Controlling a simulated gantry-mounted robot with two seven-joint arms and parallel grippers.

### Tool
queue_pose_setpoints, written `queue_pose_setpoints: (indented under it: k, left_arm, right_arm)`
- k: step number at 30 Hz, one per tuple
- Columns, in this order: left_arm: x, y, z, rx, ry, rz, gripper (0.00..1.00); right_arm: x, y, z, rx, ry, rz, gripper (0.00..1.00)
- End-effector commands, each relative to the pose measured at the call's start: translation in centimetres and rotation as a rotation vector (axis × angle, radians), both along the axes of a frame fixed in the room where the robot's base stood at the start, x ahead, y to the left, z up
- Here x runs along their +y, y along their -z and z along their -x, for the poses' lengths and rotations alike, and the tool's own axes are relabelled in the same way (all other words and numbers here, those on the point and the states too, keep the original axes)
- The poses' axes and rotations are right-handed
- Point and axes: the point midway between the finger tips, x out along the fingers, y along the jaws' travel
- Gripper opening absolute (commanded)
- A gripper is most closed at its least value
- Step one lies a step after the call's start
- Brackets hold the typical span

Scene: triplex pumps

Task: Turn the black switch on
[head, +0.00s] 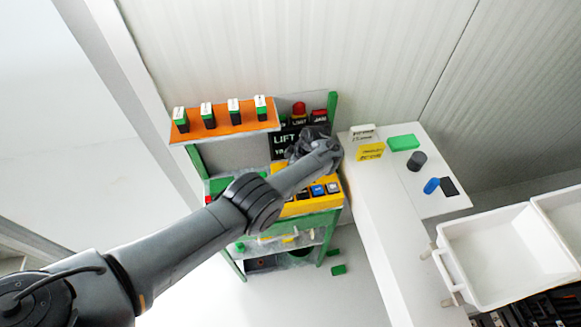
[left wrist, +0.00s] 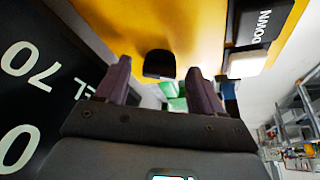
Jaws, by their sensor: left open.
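In the left wrist view a small black switch (left wrist: 159,65) with a rounded top stands on the yellow panel (left wrist: 150,20). My left gripper (left wrist: 160,86) is open, with one purple-grey finger on each side of the switch in the picture. I cannot tell whether either finger touches it. In the head view my left gripper (head: 312,142) is over the yellow control box (head: 320,206), in front of the black lift sign. The switch is hidden there by my arm. My right gripper is not in view.
A black sign marked LIFT (head: 284,140) and a red button (head: 299,108) stand behind the box. A block marked DOWN (left wrist: 262,22) is near the fingers. An orange shelf (head: 222,131) is at left. A white table (head: 385,205) with small blocks is at right.

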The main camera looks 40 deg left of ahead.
Motion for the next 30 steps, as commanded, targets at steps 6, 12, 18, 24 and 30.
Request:
queue_pose_setpoints:
  k: [6,12,18,24,30]
  left_arm:
    - [-0.1,-0.4,-0.1,-0.001,0.001,0.000,0.68]
    - [-0.9,-2.7,-0.5,-0.003,0.001,-0.001,0.68]
    - [-2.3,-5.9,-1.0,-0.002,0.001,0.000,0.68]
    - [-3.3,-8.4,-1.3,-0.001,0.001,0.000,0.68]
    - [-3.8,-9.8,-1.5,0.000,0.001,0.000,0.68]
  right_arm:
    - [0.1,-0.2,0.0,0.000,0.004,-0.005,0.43]
    - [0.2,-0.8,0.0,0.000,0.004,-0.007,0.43]
    - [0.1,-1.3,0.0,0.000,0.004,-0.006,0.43]
    - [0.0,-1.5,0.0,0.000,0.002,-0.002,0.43]
    - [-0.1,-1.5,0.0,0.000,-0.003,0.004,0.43]
